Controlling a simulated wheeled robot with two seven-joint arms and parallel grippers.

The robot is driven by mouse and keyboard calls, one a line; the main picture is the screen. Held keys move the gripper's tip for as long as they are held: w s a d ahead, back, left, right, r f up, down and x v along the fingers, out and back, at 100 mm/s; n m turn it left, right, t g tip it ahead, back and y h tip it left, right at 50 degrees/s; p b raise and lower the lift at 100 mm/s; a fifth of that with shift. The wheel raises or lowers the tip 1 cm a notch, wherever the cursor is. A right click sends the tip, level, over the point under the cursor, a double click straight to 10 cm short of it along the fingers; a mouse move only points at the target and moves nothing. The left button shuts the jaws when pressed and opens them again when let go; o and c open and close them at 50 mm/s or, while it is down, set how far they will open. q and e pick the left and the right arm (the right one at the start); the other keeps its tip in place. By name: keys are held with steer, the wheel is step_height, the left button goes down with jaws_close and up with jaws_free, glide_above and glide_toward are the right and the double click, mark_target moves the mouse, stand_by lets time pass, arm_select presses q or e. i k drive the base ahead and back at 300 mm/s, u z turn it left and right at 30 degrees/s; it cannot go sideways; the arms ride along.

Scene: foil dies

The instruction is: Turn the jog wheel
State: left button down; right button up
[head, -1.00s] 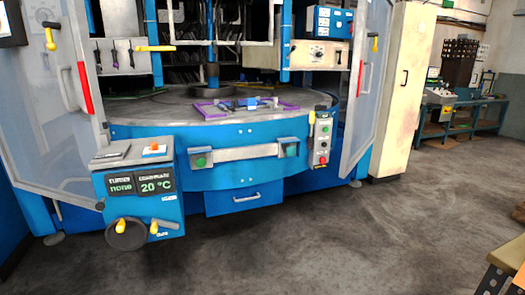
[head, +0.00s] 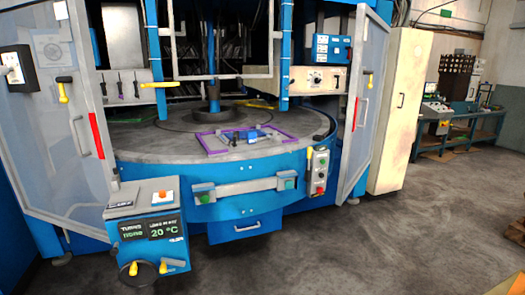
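The jog wheel (head: 142,278) is a dark round wheel with a yellow knob (head: 133,268), low on the front of the blue control console in the head view. A second yellow handle (head: 163,266) sits just right of it. The console (head: 150,225) has a dark display reading "none" and 20 °C, and an orange button (head: 162,195) on its sloped grey top. Neither of my grippers is in view, and nothing touches the wheel.
The machine's round table (head: 190,150) stands behind the console, with a purple frame (head: 212,149) on it. Glazed doors (head: 60,150) stand open on both sides. A button box (head: 318,172) hangs at the table's right. The grey floor (head: 370,245) in front is clear.

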mark_target(138, 273)
steer(key=u, duration=0.5)
steer(key=i, duration=1.1)
steer(key=u, duration=0.8)
